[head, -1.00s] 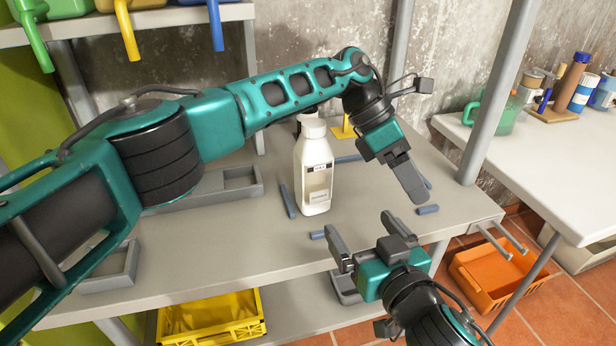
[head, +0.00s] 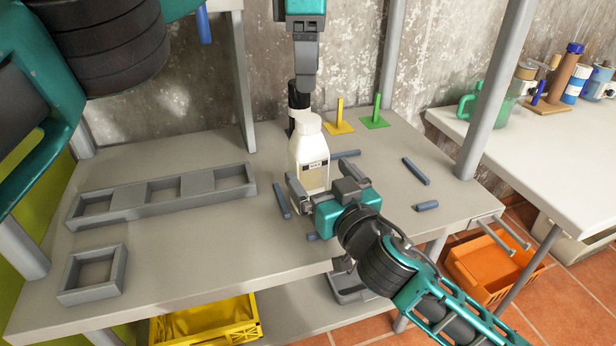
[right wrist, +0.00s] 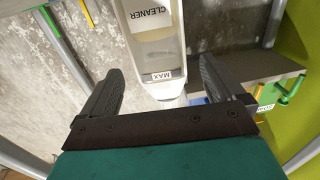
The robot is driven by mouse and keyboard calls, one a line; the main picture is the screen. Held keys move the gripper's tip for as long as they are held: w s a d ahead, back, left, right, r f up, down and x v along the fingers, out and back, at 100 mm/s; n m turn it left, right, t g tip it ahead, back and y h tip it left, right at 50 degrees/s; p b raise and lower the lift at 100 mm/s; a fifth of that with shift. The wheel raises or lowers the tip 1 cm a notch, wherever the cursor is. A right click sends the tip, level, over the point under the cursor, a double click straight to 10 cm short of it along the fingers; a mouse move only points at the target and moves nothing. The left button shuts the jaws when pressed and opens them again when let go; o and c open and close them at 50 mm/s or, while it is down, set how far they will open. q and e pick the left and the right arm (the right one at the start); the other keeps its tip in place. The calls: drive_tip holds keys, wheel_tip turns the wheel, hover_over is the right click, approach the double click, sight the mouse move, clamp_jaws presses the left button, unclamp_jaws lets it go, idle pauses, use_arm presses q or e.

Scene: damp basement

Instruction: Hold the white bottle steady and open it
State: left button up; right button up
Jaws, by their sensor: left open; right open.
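The white bottle (head: 309,165) stands upright on the grey bench, its white cap (head: 307,124) on. In the right wrist view, the bottle (right wrist: 155,45) appears upside down between and beyond the open fingers, with CLEANER and MAX labels showing. Whether the fingers touch it is unclear.
Blue-grey rods (head: 416,172) lie scattered on the bench (head: 180,240). Yellow (head: 340,124) and green (head: 376,119) peg stands are at the back. A three-compartment grey tray (head: 130,212) lies left, with free bench in front.

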sight(308, 118)
drive_tip(key=shift+x, duration=2.75)
drive_tip(key=shift+d, duration=0.1)
clamp_jaws()
use_arm(q)
drive_tip(key=m, duration=0.6)
drive_tip(key=shift+m, duration=0.3)
drive_tip(key=m, duration=0.6)
drive_tip(key=shift+m, duration=0.3)
drive_tip(key=shift+f, duration=4.05)
drive_tip(key=c, duration=1.1)
